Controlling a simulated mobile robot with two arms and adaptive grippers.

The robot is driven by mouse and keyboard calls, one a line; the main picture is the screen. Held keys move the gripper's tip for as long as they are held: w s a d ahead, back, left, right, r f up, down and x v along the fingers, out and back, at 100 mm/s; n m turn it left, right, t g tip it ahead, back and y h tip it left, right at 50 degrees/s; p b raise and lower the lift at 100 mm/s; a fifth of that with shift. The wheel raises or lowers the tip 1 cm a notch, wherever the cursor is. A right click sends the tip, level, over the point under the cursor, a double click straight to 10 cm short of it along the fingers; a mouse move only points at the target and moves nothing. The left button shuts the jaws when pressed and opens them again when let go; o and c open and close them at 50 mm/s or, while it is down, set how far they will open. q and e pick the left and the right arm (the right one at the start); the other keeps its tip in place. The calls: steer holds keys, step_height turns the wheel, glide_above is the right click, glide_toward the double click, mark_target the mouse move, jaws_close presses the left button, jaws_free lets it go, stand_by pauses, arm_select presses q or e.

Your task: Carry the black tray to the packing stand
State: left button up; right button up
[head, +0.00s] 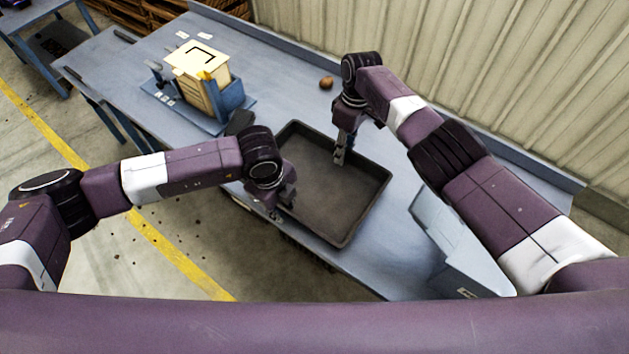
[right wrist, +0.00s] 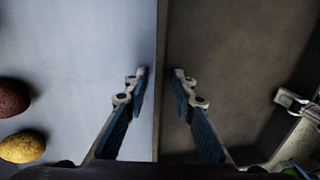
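The black tray (head: 325,195) is empty and lies flat on the blue-grey table, near its front edge. My right gripper (head: 339,157) is at the tray's far rim, pointing down. In the right wrist view, my right gripper (right wrist: 160,76) is open. Its fingers are on either side of the line of the tray's rim (right wrist: 159,30), with a gap to each. My left gripper (head: 275,207) is at the tray's near left rim. Its finger gap is too small and hidden to judge. I cannot make out with certainty which thing is the packing stand.
A cream box-like device on a blue base (head: 205,80) stands left of the tray. A brown potato (head: 326,82) lies behind it; two potatoes show in the right wrist view (right wrist: 22,147). A pale blue bin (head: 450,240) is at right. Another blue table (head: 30,22) stands far left.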

arm_select(q)
jaws_close()
arm_select(e)
jaws_close()
arm_select(q)
steer(key=shift+r, duration=0.15)
arm_select(e)
steer(key=shift+r, duration=0.2)
